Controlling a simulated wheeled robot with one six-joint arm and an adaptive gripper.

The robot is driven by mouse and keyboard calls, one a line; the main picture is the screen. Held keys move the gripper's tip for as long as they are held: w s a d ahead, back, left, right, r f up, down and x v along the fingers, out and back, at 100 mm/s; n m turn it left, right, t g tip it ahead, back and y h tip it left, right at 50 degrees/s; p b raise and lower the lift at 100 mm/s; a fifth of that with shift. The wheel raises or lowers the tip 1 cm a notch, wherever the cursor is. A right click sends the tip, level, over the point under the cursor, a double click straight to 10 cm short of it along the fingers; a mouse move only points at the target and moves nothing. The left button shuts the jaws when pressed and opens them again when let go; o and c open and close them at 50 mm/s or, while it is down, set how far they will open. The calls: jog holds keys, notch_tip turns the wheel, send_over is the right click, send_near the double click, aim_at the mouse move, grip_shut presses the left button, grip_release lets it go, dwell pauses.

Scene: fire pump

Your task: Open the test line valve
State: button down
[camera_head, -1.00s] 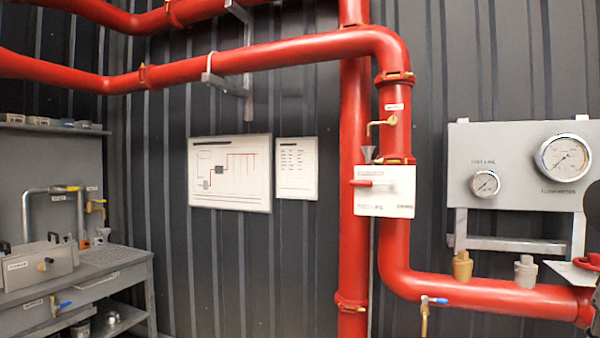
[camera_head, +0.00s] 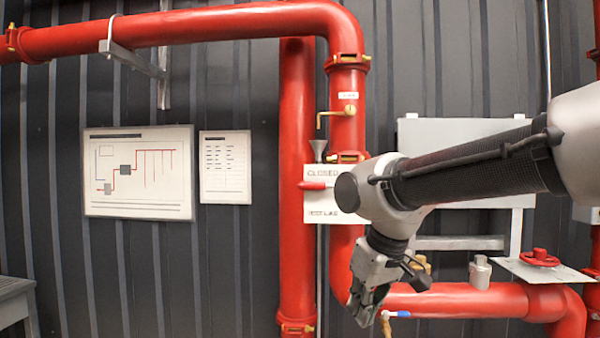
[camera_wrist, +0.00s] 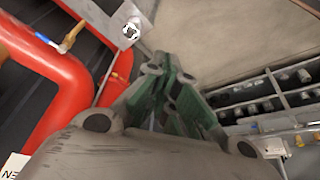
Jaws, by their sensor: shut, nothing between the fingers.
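The white plate (camera_head: 318,210) behind the vertical red pipe section carries the words "CLOSED" and what looks like "TEST LINE". A red lever handle (camera_head: 314,186) lies roughly level across it, pointing left. My arm hides the plate's right side and the rest of the valve. My gripper (camera_head: 368,312) hangs below and to the right of the plate, apart from the lever, and points down. In the wrist view its green-padded fingers (camera_wrist: 172,78) are shut and empty. A corner of a lettered white plate (camera_wrist: 12,168) shows at lower left there.
A red handwheel (camera_head: 540,258) and a grey gauge panel (camera_head: 450,130) stand to the right. A brass bent lever (camera_head: 338,112) is above the plate. Left wall space holds flat posters (camera_head: 138,172).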

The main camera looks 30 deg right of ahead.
jog(key=w+d+r+m+h, duration=0.1)
jog(key=w+r, duration=0.6)
jog(key=r, duration=0.3)
jog(key=w+d+r+m+h, duration=0.1)
jog(key=w+r+m, duration=0.1)
jog(key=w+r, duration=0.65)
jog(key=m+t+h, duration=0.1)
jog(key=m+h, duration=0.1)
jog(key=m, duration=0.2)
send_near(310, 184)
notch_tip(310, 184, up, 7)
jog(key=s, duration=0.2)
jog(key=shift+s+a, duration=0.1)
jog(key=shift+a, duration=0.35)
jog(key=x, duration=1.4)
jog(key=shift+a, duration=0.1)
jog(key=shift+f, duration=0.15)
